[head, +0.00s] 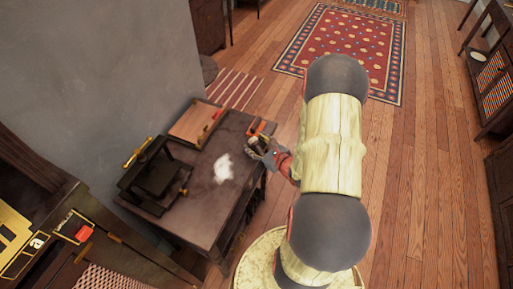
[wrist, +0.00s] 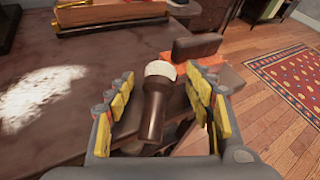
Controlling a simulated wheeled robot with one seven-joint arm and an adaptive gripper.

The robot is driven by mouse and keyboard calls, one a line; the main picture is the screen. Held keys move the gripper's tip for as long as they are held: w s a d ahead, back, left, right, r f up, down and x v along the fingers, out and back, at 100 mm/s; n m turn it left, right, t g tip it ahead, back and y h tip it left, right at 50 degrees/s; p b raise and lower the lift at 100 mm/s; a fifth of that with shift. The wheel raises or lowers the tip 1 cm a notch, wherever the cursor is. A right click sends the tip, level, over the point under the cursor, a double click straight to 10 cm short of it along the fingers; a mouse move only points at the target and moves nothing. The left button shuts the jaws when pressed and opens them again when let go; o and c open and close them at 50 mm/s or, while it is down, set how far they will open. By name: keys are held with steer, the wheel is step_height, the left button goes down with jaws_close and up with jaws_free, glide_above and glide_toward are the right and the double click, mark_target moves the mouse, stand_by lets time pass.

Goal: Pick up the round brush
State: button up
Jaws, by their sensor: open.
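The round brush (wrist: 153,108), with a dark brown handle and a pale round head, shows in the wrist view. It stands tilted between the two yellow-padded fingers of my gripper (wrist: 160,76). The gripper is open, with a visible gap on each side of the brush. In the head view my gripper (head: 266,152) is at the right edge of the dark table (head: 205,198); the brush cannot be made out clearly there.
An orange and dark block-like item (wrist: 198,48) sits just beyond the right finger. A black press-like device (head: 155,180) and a brown board (head: 198,124) stand on the table. A white patch (head: 223,167) marks its open middle. Wooden floor (head: 420,200) lies to the right.

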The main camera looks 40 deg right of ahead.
steer(key=c, duration=0.3)
steer(key=c, duration=1)
